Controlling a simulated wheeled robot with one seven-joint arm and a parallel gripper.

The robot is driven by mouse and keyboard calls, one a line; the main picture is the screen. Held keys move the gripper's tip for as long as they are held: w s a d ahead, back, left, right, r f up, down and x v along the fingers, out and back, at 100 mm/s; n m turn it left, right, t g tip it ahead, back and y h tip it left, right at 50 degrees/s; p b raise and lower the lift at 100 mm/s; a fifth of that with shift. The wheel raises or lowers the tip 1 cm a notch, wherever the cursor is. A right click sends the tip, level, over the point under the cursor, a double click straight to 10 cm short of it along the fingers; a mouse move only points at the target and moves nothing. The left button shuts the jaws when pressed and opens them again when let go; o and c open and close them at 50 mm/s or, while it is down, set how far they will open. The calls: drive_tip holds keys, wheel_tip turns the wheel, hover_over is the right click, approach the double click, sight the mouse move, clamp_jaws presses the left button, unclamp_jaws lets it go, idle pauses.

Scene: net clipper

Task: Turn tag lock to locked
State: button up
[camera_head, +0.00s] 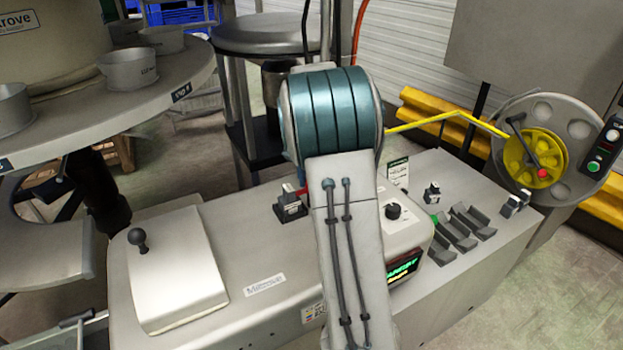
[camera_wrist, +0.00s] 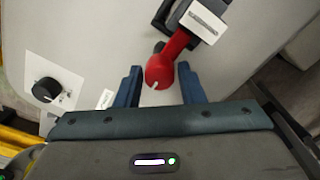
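A red lever (camera_wrist: 176,45), which I take to be the tag lock, shows in the wrist view with a dark mount and a white label plate (camera_wrist: 203,22) beside it. Its rounded end lies between the two blue fingers of my gripper (camera_wrist: 159,68). The gripper is open, and gaps show between each finger and the lever. In the head view a black mount with a pale label (camera_head: 290,206) stands left of my arm, with a sliver of red next to it. My arm hides most of the lever and the gripper there.
A black knob (camera_head: 393,212) and a lit green display (camera_head: 404,267) sit right of my arm. Several grey rocker-like parts (camera_head: 462,229) and a yellow reel (camera_head: 535,158) are further right. A white cover with a black ball knob (camera_head: 138,239) lies at left. A round grey table (camera_head: 110,100) stands behind.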

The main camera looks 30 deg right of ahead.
drive_tip(key=shift+o, duration=0.9)
wheel_tip(320, 180, up, 14)
drive_tip(key=shift+w+a, duration=0.15)
drive_tip(key=shift+f, duration=0.1)
